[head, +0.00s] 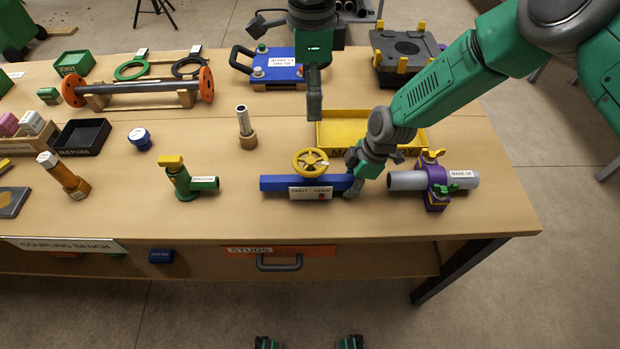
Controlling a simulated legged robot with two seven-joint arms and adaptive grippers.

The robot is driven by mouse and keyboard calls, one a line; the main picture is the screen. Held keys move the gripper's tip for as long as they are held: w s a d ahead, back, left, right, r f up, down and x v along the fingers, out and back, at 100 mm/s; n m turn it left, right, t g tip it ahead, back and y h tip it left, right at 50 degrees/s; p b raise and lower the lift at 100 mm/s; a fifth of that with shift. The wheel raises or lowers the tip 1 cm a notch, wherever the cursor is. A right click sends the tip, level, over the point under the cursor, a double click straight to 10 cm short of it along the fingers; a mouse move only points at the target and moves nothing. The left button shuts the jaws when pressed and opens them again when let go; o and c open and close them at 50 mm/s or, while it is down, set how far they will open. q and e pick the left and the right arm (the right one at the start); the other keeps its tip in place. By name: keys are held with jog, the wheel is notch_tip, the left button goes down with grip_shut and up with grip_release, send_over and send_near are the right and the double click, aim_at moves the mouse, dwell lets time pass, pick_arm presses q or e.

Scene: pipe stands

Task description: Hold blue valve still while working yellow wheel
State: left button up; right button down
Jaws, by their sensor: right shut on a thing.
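The blue valve (275,184) lies along the front part of the bench, with a white label on its front side. The yellow wheel (310,163) sits on top of it, facing up. My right gripper (357,180) is shut on the valve's right end and hides that end. My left gripper (314,103) hangs fingers-down from the top of the view, above the bench and apart from the wheel. Its fingers overlap in this view, so I cannot tell whether they are open.
A grey pipe with a purple clamp (436,187) lies just right of my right gripper. A yellow tray (345,131) is behind the valve. A green fitting (186,182) stands to the left, with bare bench between. A blue plate (275,68) lies farther back.

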jog(key=c, duration=1.1)
grip_release()
jog(key=shift+r, duration=0.1)
jog(key=v, duration=1.1)
jog(key=shift+d+r, duration=0.25)
jog(key=shift+r, duration=0.05)
